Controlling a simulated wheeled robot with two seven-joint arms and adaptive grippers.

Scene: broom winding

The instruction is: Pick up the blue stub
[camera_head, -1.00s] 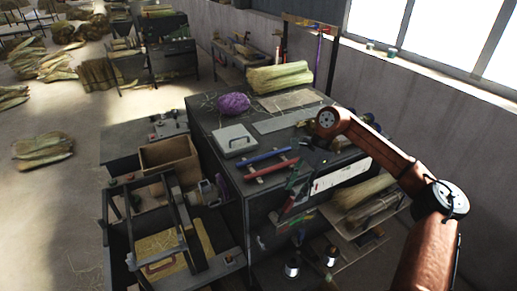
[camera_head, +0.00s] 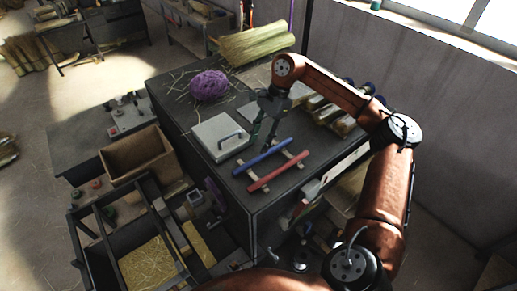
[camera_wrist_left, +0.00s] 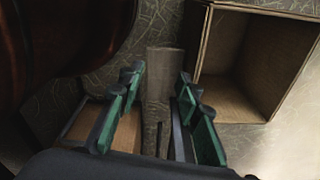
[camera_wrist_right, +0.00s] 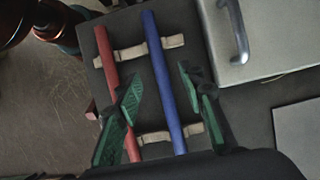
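The blue stub (camera_head: 262,158) is a blue stick lying across two pale supports on the dark table. A red stick (camera_head: 278,179) lies parallel to it on the same supports. My right gripper (camera_head: 265,136) points down close to the blue stub's far side, open and empty. In the right wrist view the blue stub (camera_wrist_right: 163,80) runs between the open fingers (camera_wrist_right: 160,75), and the red stick (camera_wrist_right: 112,85) is left of them.
A grey lidded box with a handle (camera_head: 221,137) sits close left of the sticks. A purple bundle (camera_head: 209,85) and pale straw (camera_head: 257,45) are farther back. An open brown box (camera_head: 140,158) and a dark metal frame (camera_head: 108,203) stand left of the table.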

